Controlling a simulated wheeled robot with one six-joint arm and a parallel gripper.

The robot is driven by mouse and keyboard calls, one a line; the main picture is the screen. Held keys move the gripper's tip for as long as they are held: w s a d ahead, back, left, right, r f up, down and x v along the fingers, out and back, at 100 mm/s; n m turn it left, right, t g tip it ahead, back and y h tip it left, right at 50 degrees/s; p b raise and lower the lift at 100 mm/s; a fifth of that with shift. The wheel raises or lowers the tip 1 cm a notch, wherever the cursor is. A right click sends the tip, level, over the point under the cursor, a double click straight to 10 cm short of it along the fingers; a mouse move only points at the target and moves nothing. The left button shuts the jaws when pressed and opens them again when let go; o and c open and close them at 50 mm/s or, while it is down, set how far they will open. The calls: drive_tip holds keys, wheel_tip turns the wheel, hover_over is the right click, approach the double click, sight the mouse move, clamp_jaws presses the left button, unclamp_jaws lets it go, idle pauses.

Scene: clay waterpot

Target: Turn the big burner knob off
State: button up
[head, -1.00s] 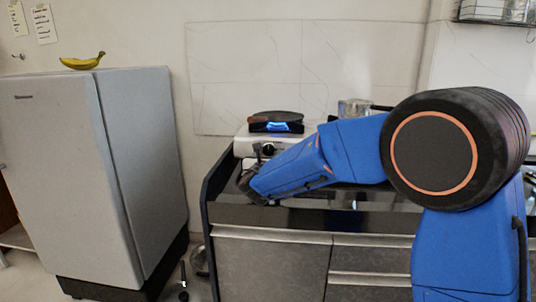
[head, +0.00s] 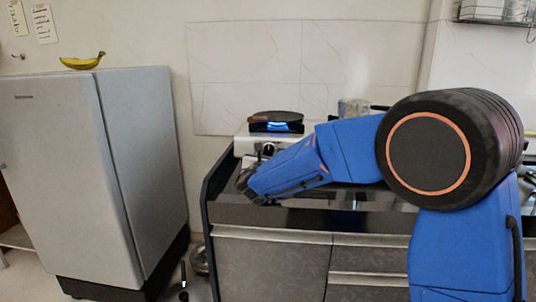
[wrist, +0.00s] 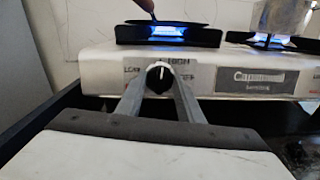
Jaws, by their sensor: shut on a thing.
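The big burner knob (wrist: 159,77) is a round dark knob with a pale pointer mark, on the white stove's front panel in the wrist view. Its mark stands nearly upright, pointing towards printed lettering above. My gripper (wrist: 160,86) has one finger on each side of the knob and is shut on it. A blue flame (wrist: 168,31) burns on the burner above the knob. In the head view the flame (head: 277,127) shows under a dark pan (head: 276,116), and the knob (head: 267,150) is partly hidden by my gripper.
A second burner with a blue flame (wrist: 270,40) is at the right, under a metal pot (wrist: 286,16). The stove stands on a dark counter (head: 310,217). A grey fridge (head: 75,180) with a banana (head: 82,62) on top stands at the left.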

drive_tip(key=m, duration=0.2)
drive_tip(key=m+h, duration=0.1)
drive_tip(key=m, duration=0.2)
drive_tip(key=shift+a, duration=0.2)
drive_tip(key=m+g+h, duration=0.1)
drive_tip(key=m, duration=0.4)
drive_tip(key=shift+r, duration=0.1)
drive_tip(key=m+g+h, duration=0.1)
drive_tip(key=m, duration=0.4)
drive_tip(key=shift+a+r, duration=0.1)
drive_tip(key=shift+m+g, duration=0.4)
drive_tip(key=shift+m, duration=1.2)
drive_tip(key=o, duration=1.1)
drive_tip(key=shift+c, duration=0.2)
drive_tip(key=shift+r, duration=0.1)
drive_tip(key=v, duration=1.7)
